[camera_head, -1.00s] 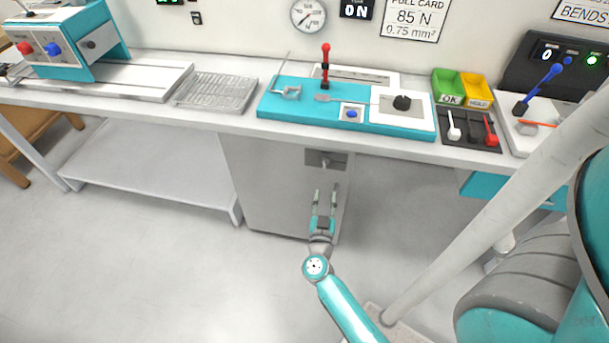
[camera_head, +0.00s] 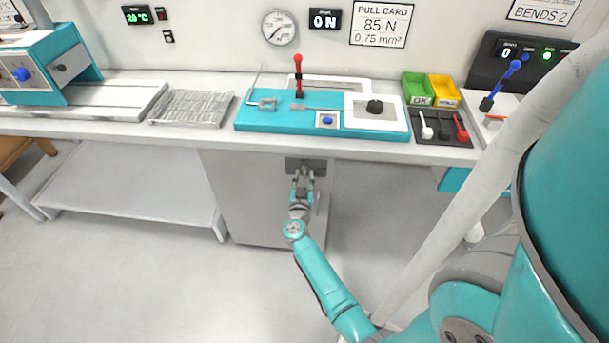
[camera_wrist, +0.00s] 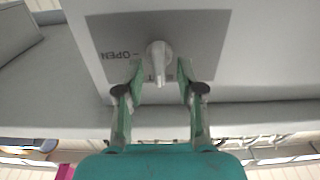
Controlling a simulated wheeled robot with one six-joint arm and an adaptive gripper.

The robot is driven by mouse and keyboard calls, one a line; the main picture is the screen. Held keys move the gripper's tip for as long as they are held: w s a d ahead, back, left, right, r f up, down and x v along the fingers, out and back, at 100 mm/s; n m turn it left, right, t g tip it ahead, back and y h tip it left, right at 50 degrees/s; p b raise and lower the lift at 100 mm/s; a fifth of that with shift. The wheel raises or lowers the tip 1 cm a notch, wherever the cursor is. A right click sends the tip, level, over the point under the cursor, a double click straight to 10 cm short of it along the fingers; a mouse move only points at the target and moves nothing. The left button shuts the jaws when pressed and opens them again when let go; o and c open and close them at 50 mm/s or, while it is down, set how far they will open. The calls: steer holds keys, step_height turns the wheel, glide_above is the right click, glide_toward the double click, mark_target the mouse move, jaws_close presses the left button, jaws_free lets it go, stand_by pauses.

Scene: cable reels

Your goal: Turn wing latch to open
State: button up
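The wing latch (camera_wrist: 158,60) is a pale grey knob on a dark plate (camera_wrist: 118,35) that carries the word OPEN, upside down in the wrist view. Its wing points toward my gripper (camera_wrist: 158,80). The gripper's two green-padded fingers are apart, one on each side of the wing, with gaps showing on both sides. In the head view the plate (camera_head: 294,165) is at the top of a grey cabinet (camera_head: 250,190) under the bench, and my gripper (camera_head: 303,174) is right in front of it, hiding the latch.
The white bench top (camera_head: 215,140) overhangs just above the cabinet. A teal test fixture (camera_head: 275,123) with a red lever stands on it. A low white shelf (camera_head: 130,190) is to the left. The floor in front is clear.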

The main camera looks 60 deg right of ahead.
steer(key=shift+w+d, duration=0.2)
steer(key=shift+d, duration=0.45)
jaws_close()
steer(key=shift+r, duration=0.1)
